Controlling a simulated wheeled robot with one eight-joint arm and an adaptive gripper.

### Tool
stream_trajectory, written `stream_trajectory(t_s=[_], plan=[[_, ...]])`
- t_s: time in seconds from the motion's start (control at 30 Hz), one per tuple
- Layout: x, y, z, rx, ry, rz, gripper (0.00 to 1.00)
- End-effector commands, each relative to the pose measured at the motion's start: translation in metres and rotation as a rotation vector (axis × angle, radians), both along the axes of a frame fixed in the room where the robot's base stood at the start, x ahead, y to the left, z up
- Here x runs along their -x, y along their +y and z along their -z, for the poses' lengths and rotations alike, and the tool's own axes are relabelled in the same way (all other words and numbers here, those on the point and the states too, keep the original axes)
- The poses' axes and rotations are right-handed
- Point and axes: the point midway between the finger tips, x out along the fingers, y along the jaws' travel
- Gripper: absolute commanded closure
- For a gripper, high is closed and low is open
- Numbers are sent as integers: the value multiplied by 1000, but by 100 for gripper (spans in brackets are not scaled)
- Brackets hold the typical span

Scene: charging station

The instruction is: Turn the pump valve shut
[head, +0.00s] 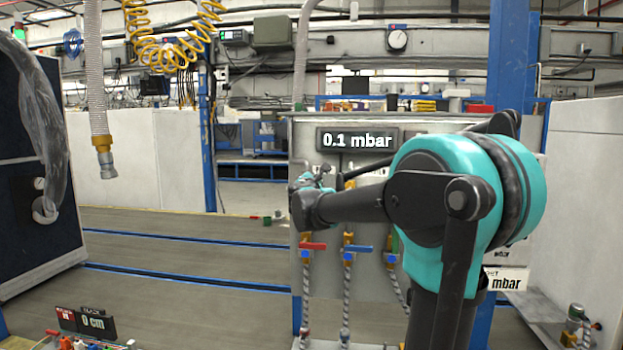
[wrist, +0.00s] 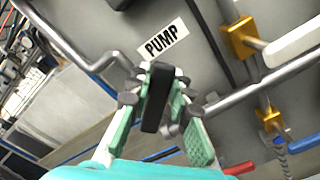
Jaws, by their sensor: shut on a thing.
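The pump valve shows in the wrist view as a black lever handle (wrist: 157,98) just below the white PUMP label (wrist: 166,40) on the grey panel. My gripper (wrist: 158,92) has its green-padded fingers on both sides of this handle and is shut on it. The handle looks roughly upright in the wrist view, and the valve body behind it is mostly hidden. In the head view my gripper (head: 318,181) is at the left part of the panel (head: 322,285), below the display (head: 357,140) reading 0.1 mbar. My arm hides much of the panel, and the handle cannot be made out there.
Below my gripper, valves with a red handle (head: 313,246) and a blue handle (head: 357,249) hang above braided hoses. A white-handled valve (wrist: 292,42) on a brass body and metal pipes are close on the right in the wrist view.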

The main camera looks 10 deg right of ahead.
Motion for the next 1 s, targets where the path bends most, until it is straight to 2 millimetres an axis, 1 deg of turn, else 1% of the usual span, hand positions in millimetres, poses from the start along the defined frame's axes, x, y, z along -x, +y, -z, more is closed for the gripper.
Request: stream_trajectory(t_s=[0.3, 0.6, 0.8, 1.0], plan=[[3, -10, 16, -284, -92, 1, 100], [5, -14, 30, -514, -168, 1, 100], [5, -15, 36, -617, -201, 1, 100], [5, -15, 40, -675, -219, 1, 100]])
